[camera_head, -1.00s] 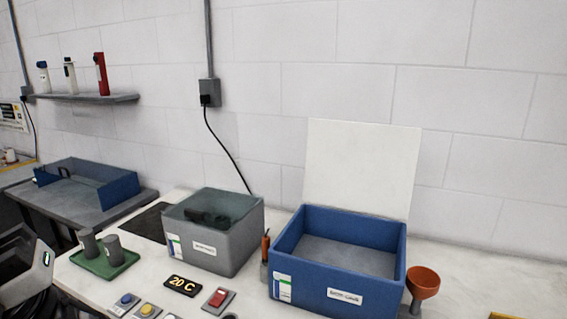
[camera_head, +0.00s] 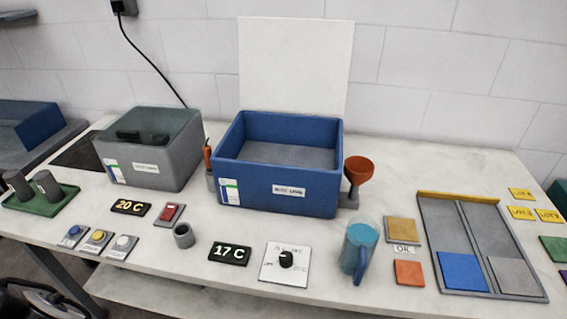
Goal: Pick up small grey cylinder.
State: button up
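Two dark grey cylinders lean on a green tray at the left end of the table, the left cylinder (camera_head: 17,185) and the right cylinder (camera_head: 47,186); the green tray (camera_head: 45,207) shows around them. A small, short grey cylinder (camera_head: 183,236), hollow at the top like a cup, stands upright near the table's front, between the red switch and the 17 C display. A dark part at the bottom left corner seems to be my arm. No fingers of my gripper can be made out.
A grey box (camera_head: 150,160) with a clear lid and an open blue box (camera_head: 279,179) stand behind. An orange funnel (camera_head: 359,170), blue-filled jug (camera_head: 359,250), knob panel (camera_head: 286,262), 17 C display (camera_head: 230,253), red switch (camera_head: 169,214) and button plates crowd the front. A divided tray (camera_head: 430,240) lies right.

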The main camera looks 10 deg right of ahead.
aim_at(14, 178)
jog(key=u, duration=1.35)
